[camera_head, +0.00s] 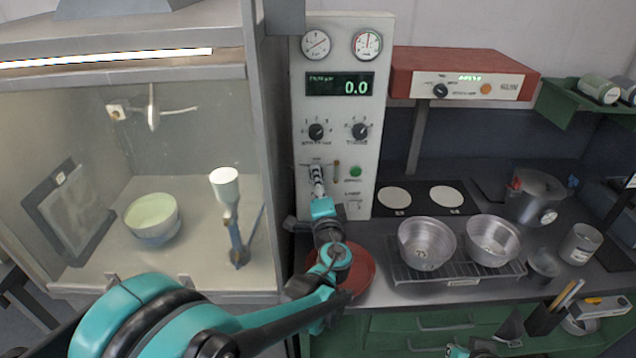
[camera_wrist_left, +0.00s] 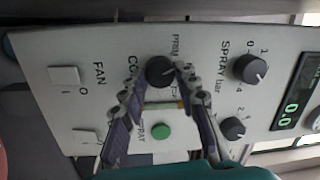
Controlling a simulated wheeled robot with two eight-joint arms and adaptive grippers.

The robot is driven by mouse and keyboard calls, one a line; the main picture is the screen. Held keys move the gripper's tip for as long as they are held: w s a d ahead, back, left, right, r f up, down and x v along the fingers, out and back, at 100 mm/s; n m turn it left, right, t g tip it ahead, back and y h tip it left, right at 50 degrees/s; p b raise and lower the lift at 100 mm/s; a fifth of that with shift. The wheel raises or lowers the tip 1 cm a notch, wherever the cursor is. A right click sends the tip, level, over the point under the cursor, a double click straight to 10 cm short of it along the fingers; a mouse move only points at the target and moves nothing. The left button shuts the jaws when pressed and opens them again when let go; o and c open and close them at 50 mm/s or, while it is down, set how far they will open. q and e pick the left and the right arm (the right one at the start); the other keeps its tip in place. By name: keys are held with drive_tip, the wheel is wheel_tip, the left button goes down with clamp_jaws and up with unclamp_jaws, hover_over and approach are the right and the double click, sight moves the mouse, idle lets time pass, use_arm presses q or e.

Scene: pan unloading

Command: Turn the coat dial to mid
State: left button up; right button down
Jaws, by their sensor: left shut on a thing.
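The coat dial (camera_wrist_left: 158,72) is a round black knob on the pale control panel (camera_head: 345,198). In the left wrist view it sits between my left gripper's fingertips (camera_wrist_left: 160,80), beside a partly covered label starting "CO". My left gripper (camera_head: 318,178) is shut on the dial, low on the panel's left side in the head view, where it hides the dial. A fingertip covers part of the dial's markings, and I cannot tell which mark the pointer meets. My right gripper (camera_head: 485,346) shows partly at the lower right edge of the head view; its jaws are unclear.
A green button (camera_wrist_left: 161,132) lies close to the left fingers. Other black knobs (camera_wrist_left: 250,68) and a white fan switch (camera_wrist_left: 64,75) share the panel. A red plate (camera_head: 362,272) lies below my left wrist. Metal pans (camera_head: 426,243) stand on a rack to the right.

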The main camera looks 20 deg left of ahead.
use_arm(q)
drive_tip(key=m, duration=0.5)
drive_tip(key=shift+f+t+b, duration=0.15)
drive_tip(key=shift+t+b, duration=0.15)
drive_tip(key=shift+b, duration=0.05)
drive_tip(key=shift+m+h, duration=0.4)
drive_tip(key=o, duration=1.2)
drive_tip(key=shift+c, duration=0.2)
drive_tip(key=shift+s, duration=0.1)
drive_tip(key=v, duration=1.2)
drive_tip(key=shift+f, duration=0.1)
